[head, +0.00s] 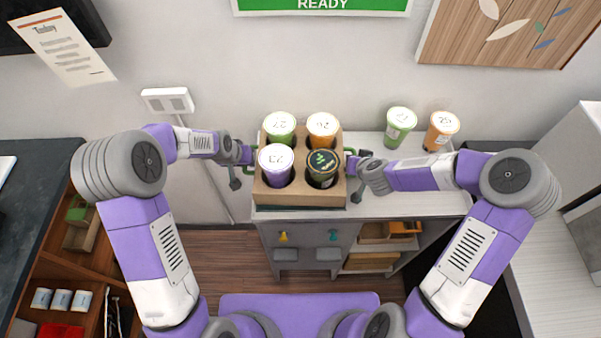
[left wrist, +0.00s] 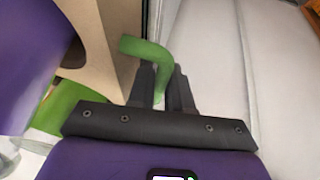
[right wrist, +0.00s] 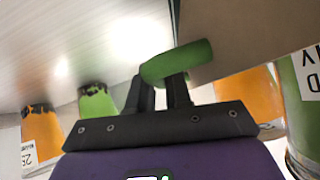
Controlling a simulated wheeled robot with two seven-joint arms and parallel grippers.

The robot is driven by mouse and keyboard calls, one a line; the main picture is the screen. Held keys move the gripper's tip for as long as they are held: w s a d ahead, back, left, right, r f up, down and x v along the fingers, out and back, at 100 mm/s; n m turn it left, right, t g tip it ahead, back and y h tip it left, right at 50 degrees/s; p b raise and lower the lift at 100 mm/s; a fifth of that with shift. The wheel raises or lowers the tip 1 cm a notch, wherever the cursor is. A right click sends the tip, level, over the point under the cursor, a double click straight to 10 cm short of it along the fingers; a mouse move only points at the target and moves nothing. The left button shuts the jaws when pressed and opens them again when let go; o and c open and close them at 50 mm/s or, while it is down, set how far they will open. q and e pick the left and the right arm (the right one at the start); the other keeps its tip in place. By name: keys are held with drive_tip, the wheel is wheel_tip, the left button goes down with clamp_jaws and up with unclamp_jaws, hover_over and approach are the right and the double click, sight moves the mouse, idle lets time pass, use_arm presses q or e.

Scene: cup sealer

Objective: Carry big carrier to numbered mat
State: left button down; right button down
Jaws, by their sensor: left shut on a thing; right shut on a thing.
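The big carrier (head: 272,197) is a brown cardboard box with several lidded cups in it: green, orange, purple and a dark-lidded one. It is upright, over the front part of the grey cabinet top. My left gripper (head: 247,155) is shut on its left green handle, which also shows in the left wrist view (left wrist: 146,50). My right gripper (head: 352,165) is shut on its right green handle, seen in the right wrist view (right wrist: 178,62). A dark green strip (head: 300,208) shows under the carrier's front edge; no number is readable on it.
A green cup (head: 400,122) and an orange cup (head: 442,128) stand on the cabinet top (head: 420,203) at the back right. The cabinet top is clear to the carrier's right front. A dark counter (head: 45,200) is on the left, a pale one (head: 560,230) on the right.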

use_arm(q)
drive_tip(key=shift+w+d+f+b, duration=0.1)
drive_tip(key=shift+f+b, duration=0.2)
use_arm(e)
drive_tip(key=shift+w+a+f, duration=0.1)
drive_tip(key=shift+a+f, duration=0.05)
drive_tip(key=shift+f, duration=0.1)
use_arm(q)
drive_tip(key=c, duration=1.4)
unclamp_jaws()
drive_tip(key=shift+f, duration=0.1)
use_arm(e)
drive_tip(key=c, duration=1.4)
unclamp_jaws()
drive_tip(key=shift+f, duration=0.15)
use_arm(q)
drive_tip(key=o, duration=0.3)
use_arm(e)
drive_tip(key=o, duration=0.3)
use_arm(q)
drive_tip(key=shift+o, duration=0.2)
use_arm(e)
drive_tip(key=shift+o, duration=0.2)
drive_tip(key=shift+s, duration=0.2)
use_arm(q)
drive_tip(key=v, duration=0.8)
use_arm(e)
drive_tip(key=v, duration=1.2)
drive_tip(key=shift+d, duration=0.25)
